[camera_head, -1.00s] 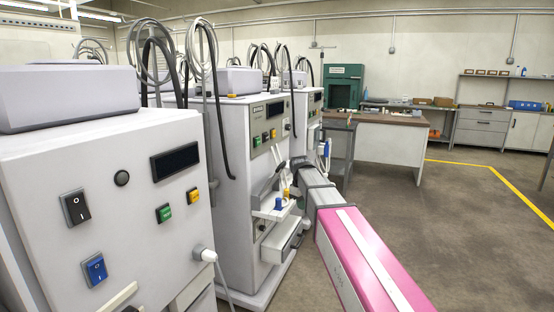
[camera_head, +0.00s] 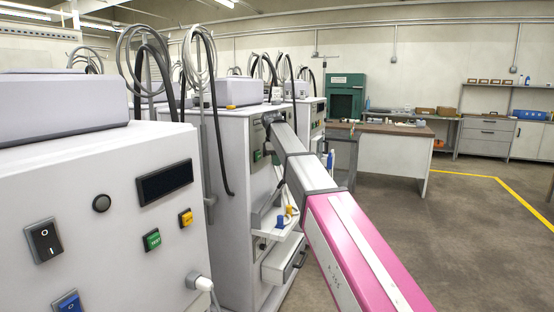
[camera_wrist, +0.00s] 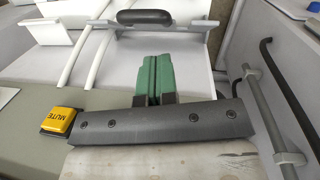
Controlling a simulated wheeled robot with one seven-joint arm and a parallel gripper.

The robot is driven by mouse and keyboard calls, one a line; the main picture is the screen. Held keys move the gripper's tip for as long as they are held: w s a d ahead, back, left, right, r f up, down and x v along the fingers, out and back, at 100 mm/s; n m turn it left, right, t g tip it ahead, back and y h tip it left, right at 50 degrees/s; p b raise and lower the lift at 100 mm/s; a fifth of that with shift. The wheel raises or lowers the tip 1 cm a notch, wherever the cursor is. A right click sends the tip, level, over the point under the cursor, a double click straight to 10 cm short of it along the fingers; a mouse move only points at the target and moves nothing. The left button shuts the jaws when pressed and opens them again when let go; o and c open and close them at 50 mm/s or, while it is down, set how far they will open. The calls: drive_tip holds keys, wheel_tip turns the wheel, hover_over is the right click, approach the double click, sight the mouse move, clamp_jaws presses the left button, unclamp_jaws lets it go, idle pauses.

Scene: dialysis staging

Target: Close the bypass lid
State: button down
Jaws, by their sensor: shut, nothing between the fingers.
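My gripper (camera_wrist: 152,62) shows in the wrist view with its green fingers together and nothing between them. Ahead of the fingertips is a pale panel with a grey crosspiece and a dark rounded handle (camera_wrist: 144,17); it appears to be the bypass lid. The fingertips look apart from the handle; the gap to the panel cannot be judged. In the head view, a slanted grey flap (camera_head: 262,203), probably the same lid, stands raised beside a small shelf on the second machine's front. My arm's end is above it, against the upper front panel in the picture; the fingers are hidden there.
Blue and yellow connectors (camera_head: 288,211) sit near an open drawer-like box (camera_head: 285,258). A yellow MUTE button (camera_wrist: 62,120) is left of my gripper; a grey rail (camera_wrist: 268,118) is on the right. The nearer machine (camera_head: 110,230) fills the left. Floor on the right is clear.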

sight(282, 180)
drive_tip(key=shift+w+d+f, duration=0.1)
drive_tip(key=shift+f, duration=0.95)
drive_tip(key=shift+w+d+f, duration=0.1)
drive_tip(key=shift+d+f, duration=0.05)
drive_tip(key=shift+f, duration=0.85)
drive_tip(key=shift+w+d+f, duration=0.1)
drive_tip(key=shift+f, duration=0.95)
drive_tip(key=shift+s+d+f+y, duration=0.3)
drive_tip(key=shift+d+y, duration=0.1)
drive_tip(key=shift+d, duration=0.2)
drive_tip(key=s+d+f+t+y, duration=0.3)
drive_tip(key=d+f+y, duration=0.5)
drive_tip(key=f, duration=0.5)
drive_tip(key=shift+s+d+m, duration=0.2)
drive_tip(key=shift+d+m, duration=0.1)
drive_tip(key=shift+d, duration=0.6)
